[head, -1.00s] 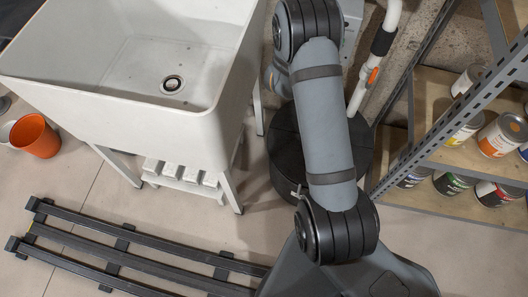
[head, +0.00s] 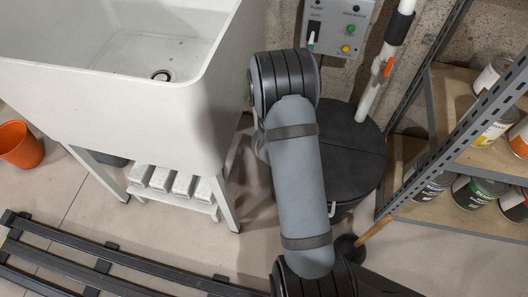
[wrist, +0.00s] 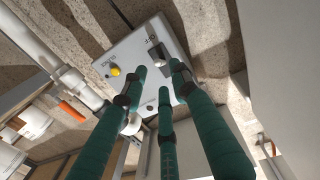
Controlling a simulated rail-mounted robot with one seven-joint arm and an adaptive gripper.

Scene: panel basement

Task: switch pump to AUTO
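The grey pump control panel (head: 335,14) is on the wall at the top of the head view, cut off by the frame edge. It carries a dark switch (head: 314,28), a green button (head: 351,29) and a yellow one (head: 346,49). In the wrist view the panel (wrist: 130,60) shows tilted, with the switch (wrist: 158,56) near its OFF marking and the yellow button (wrist: 115,71). My gripper (wrist: 160,80) has teal fingers spread apart, with tips around and below the switch in the picture. I cannot tell whether they touch it. The switch position is unclear.
A white sink (head: 120,110) stands left of my arm. A black lidded bin (head: 350,150) is below the panel. A white pipe (head: 373,85) with an orange valve handle (head: 388,67) runs right of the panel. Metal shelving (head: 450,150) with cans is at right.

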